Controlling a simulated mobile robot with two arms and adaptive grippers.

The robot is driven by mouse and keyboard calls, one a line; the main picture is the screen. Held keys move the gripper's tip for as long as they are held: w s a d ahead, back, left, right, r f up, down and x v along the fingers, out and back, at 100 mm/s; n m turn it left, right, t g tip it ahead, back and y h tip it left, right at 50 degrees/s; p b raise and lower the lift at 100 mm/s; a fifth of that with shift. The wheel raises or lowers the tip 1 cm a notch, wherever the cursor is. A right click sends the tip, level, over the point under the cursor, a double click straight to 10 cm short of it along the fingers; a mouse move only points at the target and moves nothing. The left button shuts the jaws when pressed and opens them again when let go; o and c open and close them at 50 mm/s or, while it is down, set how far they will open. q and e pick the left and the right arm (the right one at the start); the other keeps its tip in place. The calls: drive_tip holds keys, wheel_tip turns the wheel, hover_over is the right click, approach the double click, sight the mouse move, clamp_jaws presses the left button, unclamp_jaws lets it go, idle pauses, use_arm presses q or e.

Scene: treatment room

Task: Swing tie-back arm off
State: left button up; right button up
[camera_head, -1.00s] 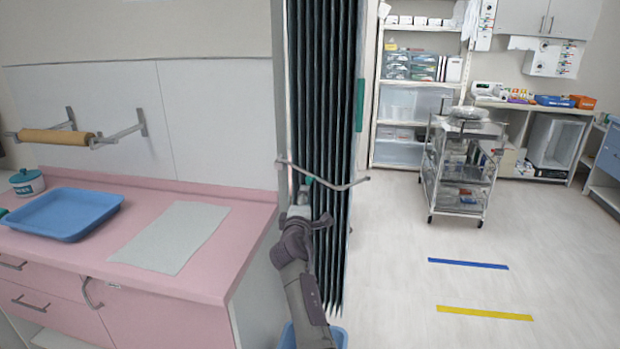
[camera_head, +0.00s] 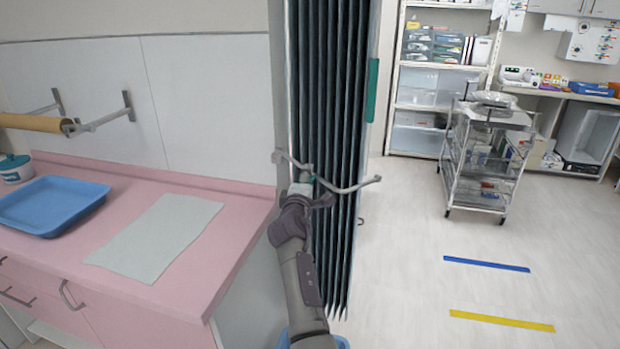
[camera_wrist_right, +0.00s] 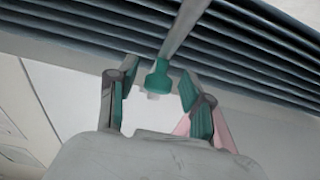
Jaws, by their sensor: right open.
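The tie-back arm (camera_head: 345,188) is a thin grey metal bar lying across the front of a dark, folded, pleated curtain or screen (camera_head: 335,110). Its right end bends up past the pleats. My right gripper (camera_head: 306,188) is at the left part of the bar, in front of the pleats. In the right wrist view, the bar (camera_wrist_right: 186,22) runs down to a green end knob (camera_wrist_right: 158,78). The knob shows between the open green-padded fingers of the right gripper (camera_wrist_right: 157,80), with gaps on both sides. My left gripper is not in view.
A pink counter (camera_head: 225,225) with a blue tray (camera_head: 50,205) and a pale sheet (camera_head: 158,238) is at left. A paper roll holder (camera_head: 100,122) is on the wall. A wheeled trolley (camera_head: 480,165) stands at right. The floor between is clear, with blue and yellow strips.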

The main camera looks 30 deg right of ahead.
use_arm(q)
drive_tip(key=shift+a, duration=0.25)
use_arm(e)
drive_tip(key=shift+a+r, duration=0.15)
clamp_jaws()
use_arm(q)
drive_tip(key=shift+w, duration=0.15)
use_arm(e)
drive_tip(key=shift+a, duration=0.1)
